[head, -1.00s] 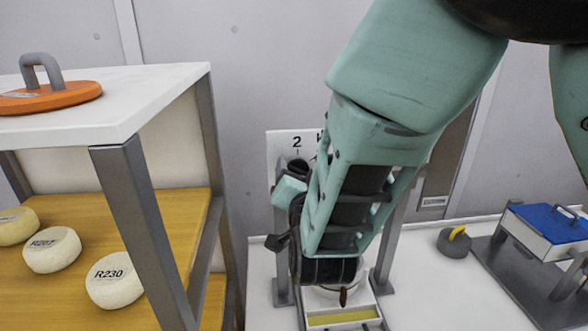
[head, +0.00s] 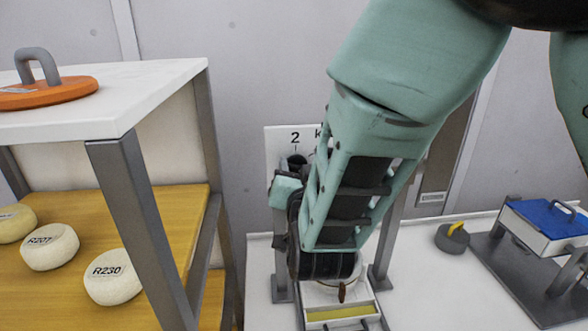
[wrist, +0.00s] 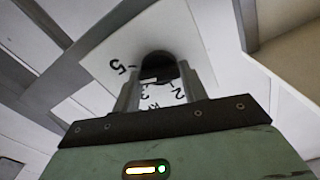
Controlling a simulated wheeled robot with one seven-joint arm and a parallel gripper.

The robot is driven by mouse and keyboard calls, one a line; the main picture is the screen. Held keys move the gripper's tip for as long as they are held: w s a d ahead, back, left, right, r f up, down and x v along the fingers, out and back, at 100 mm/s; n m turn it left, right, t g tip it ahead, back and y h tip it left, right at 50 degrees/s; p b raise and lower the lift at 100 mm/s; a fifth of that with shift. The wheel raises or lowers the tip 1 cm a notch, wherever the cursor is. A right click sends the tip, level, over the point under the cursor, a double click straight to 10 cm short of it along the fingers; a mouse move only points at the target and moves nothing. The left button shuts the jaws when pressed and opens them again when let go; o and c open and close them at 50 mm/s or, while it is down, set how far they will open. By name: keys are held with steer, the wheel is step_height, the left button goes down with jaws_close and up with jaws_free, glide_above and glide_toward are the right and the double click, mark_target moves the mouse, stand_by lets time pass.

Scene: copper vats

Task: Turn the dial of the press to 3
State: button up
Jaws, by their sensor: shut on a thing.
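The press's white dial plate (head: 281,146) stands upright behind my arm in the head view, with a "2" readable at its top. The dark round dial (wrist: 158,63) sits between my two fingers in the wrist view. My gripper (wrist: 158,80) is shut on it. Numerals, including a "5" at the left and a "2" at the lower right, show on the plate in the wrist view. In the head view my arm hides most of the plate and much of the press. I cannot tell which number the dial points to.
At the left, a shelf unit (head: 126,190) holds several pale cheese wheels, with an orange handled disc (head: 50,92) on top. At the right are a grey weight (head: 452,239) with a yellow mark and a blue-lidded box (head: 548,218). White counter lies between.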

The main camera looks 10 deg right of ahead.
steer(key=n, duration=0.4)
steer(key=shift+n, duration=0.3)
steer(key=n+p, duration=0.1)
steer(key=n, duration=0.3)
steer(key=shift+a+n+p, duration=0.1)
steer(key=shift+n+p, duration=0.25)
steer(key=shift+n, duration=0.05)
steer(key=o, duration=1)
steer(key=shift+s, duration=0.15)
steer(key=s+b, duration=1.2)
steer(key=s, duration=0.5)
